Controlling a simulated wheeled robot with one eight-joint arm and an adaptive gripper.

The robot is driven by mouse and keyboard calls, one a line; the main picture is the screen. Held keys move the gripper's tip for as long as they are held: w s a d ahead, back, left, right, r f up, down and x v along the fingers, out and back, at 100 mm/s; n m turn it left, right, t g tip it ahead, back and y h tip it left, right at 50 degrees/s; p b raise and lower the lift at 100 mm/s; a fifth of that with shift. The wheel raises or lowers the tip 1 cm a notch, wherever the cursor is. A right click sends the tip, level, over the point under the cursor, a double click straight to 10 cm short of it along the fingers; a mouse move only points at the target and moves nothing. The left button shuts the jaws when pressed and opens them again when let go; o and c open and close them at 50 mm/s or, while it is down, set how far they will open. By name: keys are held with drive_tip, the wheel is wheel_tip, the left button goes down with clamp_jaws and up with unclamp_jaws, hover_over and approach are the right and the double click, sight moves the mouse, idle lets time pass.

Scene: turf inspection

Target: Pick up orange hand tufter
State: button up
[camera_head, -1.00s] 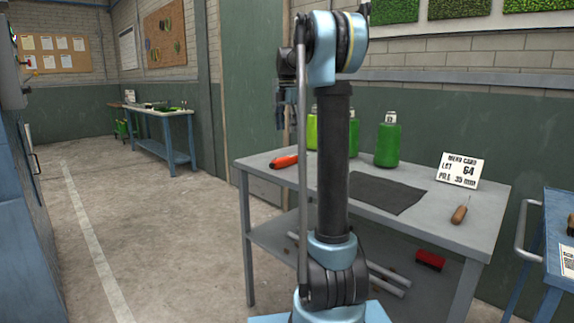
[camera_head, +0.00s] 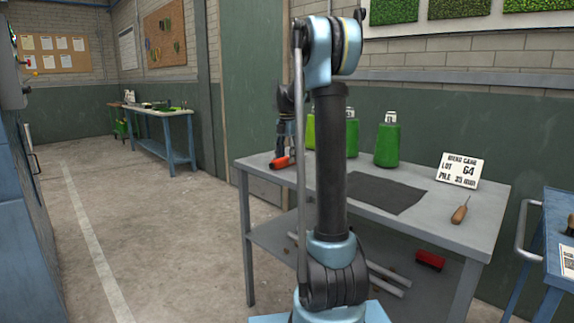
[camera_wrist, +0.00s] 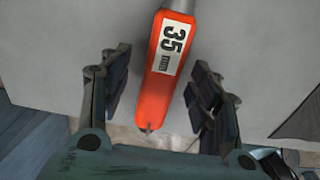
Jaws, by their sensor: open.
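The orange hand tufter (camera_head: 280,162) lies near the left end of the grey table (camera_head: 452,229), partly hidden by my gripper and arm. In the wrist view the orange hand tufter (camera_wrist: 171,60) lies between my gripper's two fingers, with a label reading 35 on its body and a small metal tip at its near end. My gripper (camera_wrist: 160,95) is open, with visible space between each finger and the tufter. In the head view my gripper (camera_head: 284,145) is just above the tufter, pointing down.
Green bottles (camera_head: 387,140) stand at the back of the table. A red block (camera_head: 430,260) sits on the lower shelf.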

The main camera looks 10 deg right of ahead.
drive_tip(key=shift+f, duration=0.85)
drive_tip(key=c, duration=1.3)
drive_tip(key=shift+c, duration=0.2)
